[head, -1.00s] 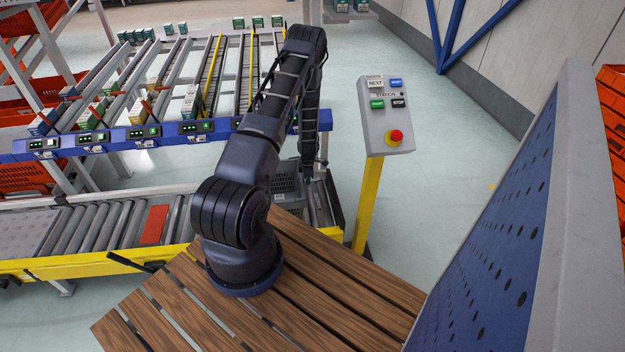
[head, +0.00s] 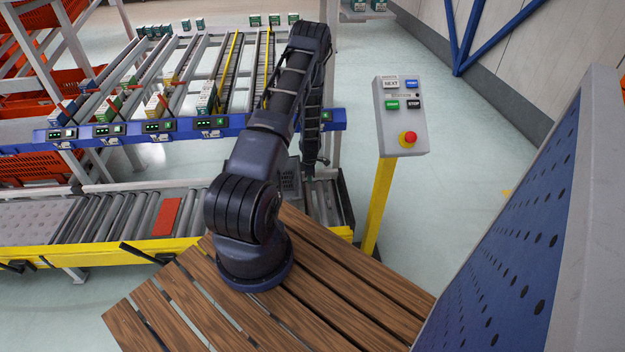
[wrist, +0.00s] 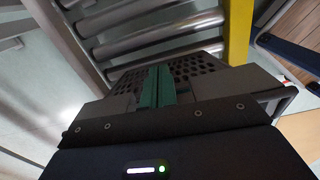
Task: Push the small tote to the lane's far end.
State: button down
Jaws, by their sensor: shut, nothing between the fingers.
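The small grey tote (head: 290,183) stands on the roller conveyor, mostly hidden behind my arm in the head view. In the wrist view its perforated grey wall (wrist: 205,66) lies just beyond my fingers. My gripper (wrist: 157,86) has its green fingers shut together with nothing between them. The fingertips are at or very near the tote's wall; I cannot tell if they touch. In the head view my gripper (head: 311,176) hangs low over the conveyor, on the tote's right side.
Rollers (head: 130,215) run left from the tote, with a red plate (head: 167,217) among them and a yellow side rail (head: 110,253). A flow rack (head: 180,128) with cartons stands behind. A control box (head: 402,115) on a yellow post stands at right.

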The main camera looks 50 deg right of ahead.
jog(key=shift+s+d, duration=0.1)
notch_tip(320, 180, up, 10)
jog(key=s+d, duration=0.2)
jog(key=s, duration=0.1)
jog(key=w+a+n, duration=0.1)
jog(key=w+a, duration=0.8)
jog(key=w, duration=0.4)
notch_tip(320, 180, down, 9)
jog(key=s+d, duration=0.2)
jog(key=shift+s+d+f, duration=0.2)
jog(key=shift+s+d, duration=0.05)
dwell(0.5)
